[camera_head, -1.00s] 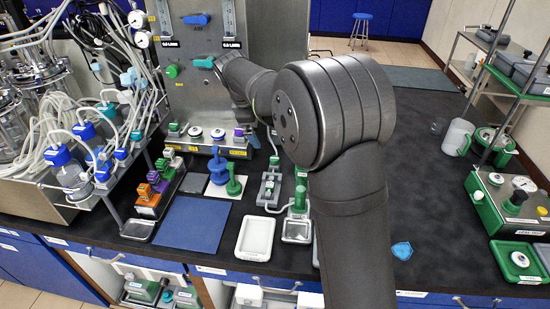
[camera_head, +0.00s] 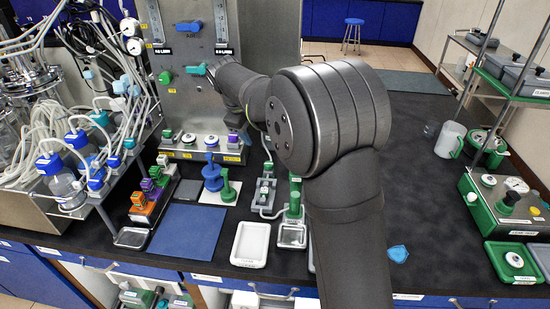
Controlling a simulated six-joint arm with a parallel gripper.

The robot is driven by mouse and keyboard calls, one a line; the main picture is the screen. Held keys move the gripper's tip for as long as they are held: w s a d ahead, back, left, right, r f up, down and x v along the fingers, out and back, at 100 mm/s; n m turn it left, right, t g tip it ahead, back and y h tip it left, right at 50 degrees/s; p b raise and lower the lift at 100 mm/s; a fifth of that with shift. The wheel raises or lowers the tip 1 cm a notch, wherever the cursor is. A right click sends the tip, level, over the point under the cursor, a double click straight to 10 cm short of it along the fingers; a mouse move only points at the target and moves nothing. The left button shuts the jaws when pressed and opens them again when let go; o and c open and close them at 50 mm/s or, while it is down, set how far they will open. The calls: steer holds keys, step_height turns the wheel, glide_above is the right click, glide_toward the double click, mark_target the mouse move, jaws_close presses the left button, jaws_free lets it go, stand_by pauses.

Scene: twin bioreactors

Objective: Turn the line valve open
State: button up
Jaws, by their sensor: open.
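Two handles sit on the upright grey panel (camera_head: 270,40): a blue handle (camera_head: 188,25) above and a teal handle (camera_head: 196,70) below. Both lie roughly level. I cannot tell from any readable label which is the line valve. My gripper (camera_head: 211,72) is at the panel, just right of the teal handle's right end. It is open, small in view and partly hidden by my own arm. I cannot tell whether its fingers touch the teal handle or stand around it.
A green button (camera_head: 165,77) is left of the teal handle. Gauges (camera_head: 134,46) and tubing crowd the left. Bottles (camera_head: 62,180) stand in a rack. Below the panel are a blue valve-like fitting (camera_head: 212,178) and a white tray (camera_head: 251,244). The dark bench at right has free room.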

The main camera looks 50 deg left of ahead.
steer(key=m, duration=1.8)
glide_toward(268, 164)
steer(key=shift+y, duration=0.3)
steer(key=x, duration=0.8)
steer(key=shift+d, duration=0.3)
steer(key=c, duration=1)
steer(key=shift+o, duration=0.2)
